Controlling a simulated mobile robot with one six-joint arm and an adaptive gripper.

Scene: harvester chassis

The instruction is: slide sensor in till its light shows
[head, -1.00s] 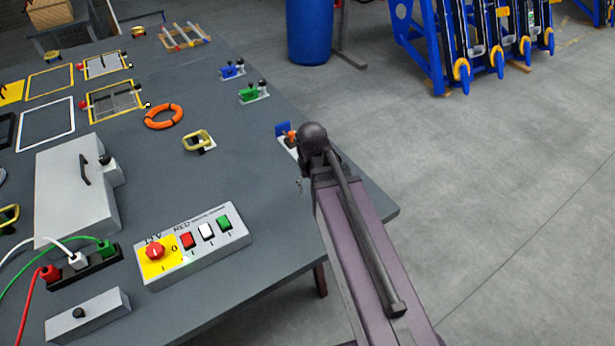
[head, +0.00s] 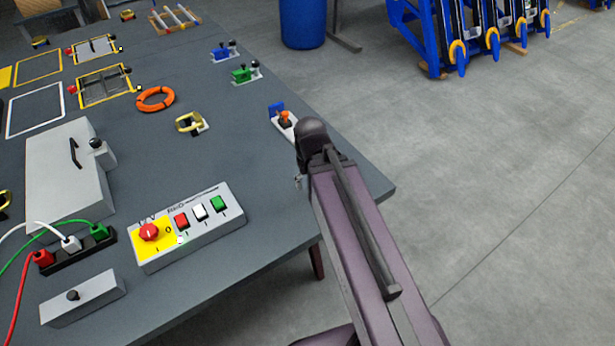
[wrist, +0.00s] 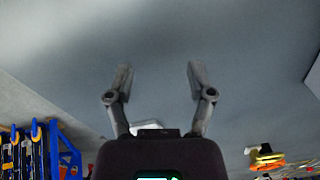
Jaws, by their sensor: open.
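A small fixture with a white base, a blue block and an orange part (head: 285,120) sits near the table's right edge in the head view. It may be the sensor with its holder, but I cannot tell, and I see no lit lamp on it. My arm's dark end is close beside it at the lower right and may cover part of it. My gripper (wrist: 158,78) shows in the wrist view with two fingers spread apart and nothing between their tips. In the head view the fingers are mostly hidden behind my arm.
The grey table (head: 235,150) carries a button box (head: 188,228), a power strip (head: 75,248), an orange ring (head: 156,99), a yellow handle (head: 190,123), and green (head: 245,74) and blue (head: 224,52) fixtures. A blue barrel (head: 303,24) and blue rack (head: 425,40) stand beyond. Right floor is clear.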

